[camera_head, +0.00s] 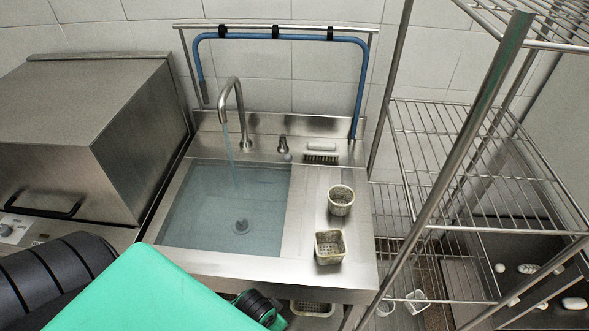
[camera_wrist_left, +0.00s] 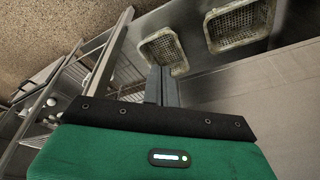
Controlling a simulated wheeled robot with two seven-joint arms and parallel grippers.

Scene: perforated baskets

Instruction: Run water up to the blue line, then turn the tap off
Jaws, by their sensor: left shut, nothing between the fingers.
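The steel sink basin (camera_head: 172,215) holds clear water (camera_head: 225,200), and the drain shows through it. The curved tap spout (camera_head: 222,95) pours a thin stream into the basin. A small tap lever (camera_head: 283,145) stands right of the spout. I cannot make out a blue line on the basin walls. My left arm's green casing covers the lower left of the head view, and its fingertips are hidden there. In the left wrist view my left gripper (camera_wrist_left: 158,84) is shut and empty, close to a perforated basket (camera_wrist_left: 163,48). My right gripper is not in view.
A round basket (camera_head: 341,201) and a square basket (camera_head: 330,247) stand on the drainboard right of the basin. A brush (camera_head: 321,158) lies behind. A blue hose (camera_head: 290,37) hangs from a rail. A wire rack (camera_head: 470,150) stands right, a steel machine (camera_head: 80,130) left.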

